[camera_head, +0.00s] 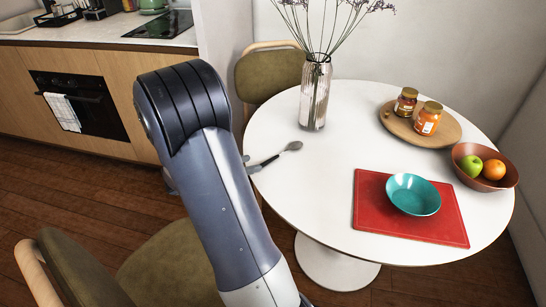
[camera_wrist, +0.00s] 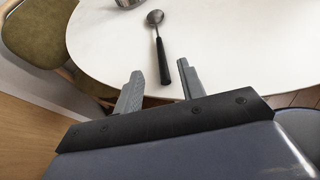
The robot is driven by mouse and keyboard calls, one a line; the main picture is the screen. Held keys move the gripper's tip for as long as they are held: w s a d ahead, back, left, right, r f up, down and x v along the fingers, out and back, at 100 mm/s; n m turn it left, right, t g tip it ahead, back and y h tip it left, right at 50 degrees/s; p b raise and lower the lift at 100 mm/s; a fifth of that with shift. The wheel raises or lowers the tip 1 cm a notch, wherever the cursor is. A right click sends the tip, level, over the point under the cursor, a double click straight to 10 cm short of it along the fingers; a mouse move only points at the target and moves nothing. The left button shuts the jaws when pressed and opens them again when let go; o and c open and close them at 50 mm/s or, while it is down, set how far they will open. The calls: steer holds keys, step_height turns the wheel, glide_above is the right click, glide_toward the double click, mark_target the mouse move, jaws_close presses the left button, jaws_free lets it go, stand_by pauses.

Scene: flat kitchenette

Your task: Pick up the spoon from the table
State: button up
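The spoon (camera_head: 279,157) lies near the left edge of the white round table (camera_head: 345,155), with a black handle and a metal bowl. In the wrist view the spoon (camera_wrist: 159,46) has its handle end pointing toward my gripper (camera_wrist: 158,80), between and just beyond the fingertips. The two fingers are apart, with nothing visibly held. In the head view my arm covers most of my gripper (camera_head: 248,165), and a fingertip shows at the table's edge close to the handle. I cannot tell the height gap.
A glass vase (camera_head: 315,95) with dry stems stands behind the spoon. A red mat (camera_head: 365,215) bears a teal bowl (camera_head: 414,195). A wooden board (camera_head: 393,125) with jars and a brown fruit bowl (camera_head: 508,175) are at right. Chairs (camera_head: 270,75) stand around the table.

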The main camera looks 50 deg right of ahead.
mark_target(274, 157)
steer(key=x, duration=0.8)
steer(key=shift+s+d+r+b, duration=0.1)
steer(key=shift+d+r+b, duration=0.15)
steer(key=shift+d+b, duration=0.15)
jaws_close()
